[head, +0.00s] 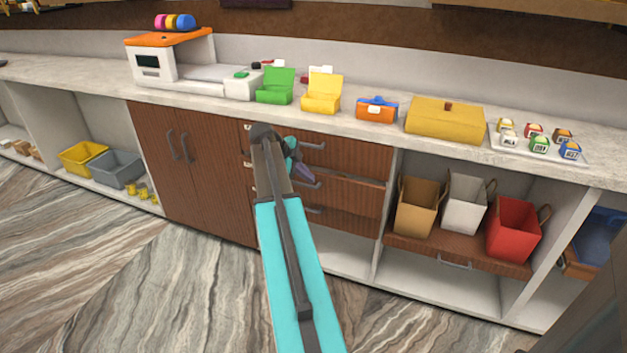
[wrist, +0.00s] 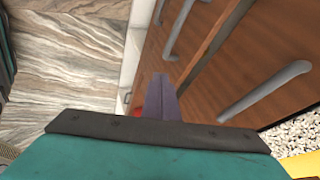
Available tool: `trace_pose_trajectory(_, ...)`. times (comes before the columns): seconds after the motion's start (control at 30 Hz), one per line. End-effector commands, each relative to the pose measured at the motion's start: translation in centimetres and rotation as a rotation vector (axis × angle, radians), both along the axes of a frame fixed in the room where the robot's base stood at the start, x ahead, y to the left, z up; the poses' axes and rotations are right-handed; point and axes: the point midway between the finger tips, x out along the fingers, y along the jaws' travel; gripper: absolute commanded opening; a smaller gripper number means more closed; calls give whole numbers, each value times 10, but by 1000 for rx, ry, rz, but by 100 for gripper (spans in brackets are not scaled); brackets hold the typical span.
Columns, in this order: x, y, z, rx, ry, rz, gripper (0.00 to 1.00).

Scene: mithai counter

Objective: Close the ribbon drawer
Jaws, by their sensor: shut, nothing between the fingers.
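A stack of brown wooden drawers with grey bar handles is set under the counter in the head view. The middle drawer (head: 352,193) stands slightly out, with a narrow gap along its top edge; I see no ribbon in it. The top drawer (head: 350,152) looks flush. My gripper (head: 303,170) is in front of the stack, its purple fingers near the middle handle; my arm hides the stack's left part. In the wrist view my gripper (wrist: 166,95) is shut and empty, fingers together beside the drawer fronts. I cannot tell whether it touches them.
A brown double-door cupboard (head: 190,165) is left of the drawers. To the right, a pull-out shelf (head: 410,247) holds tan, white and red bags. Boxes and a toy-like machine (head: 165,60) stand on the counter (head: 375,126). The floor (head: 100,270) in front is clear.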

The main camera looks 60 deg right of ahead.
Motion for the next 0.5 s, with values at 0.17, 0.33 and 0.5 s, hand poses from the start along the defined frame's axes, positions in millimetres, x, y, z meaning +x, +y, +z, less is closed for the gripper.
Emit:
trace_pose_trajectory(0.17, 8, 16, 24, 0, -1, 1, 0)
trace_pose_trajectory(0.33, 14, 28, 41, -1, 0, 0, 0)
trace_pose_trajectory(0.5, 16, 33, 50, -1, 0, 0, 0)
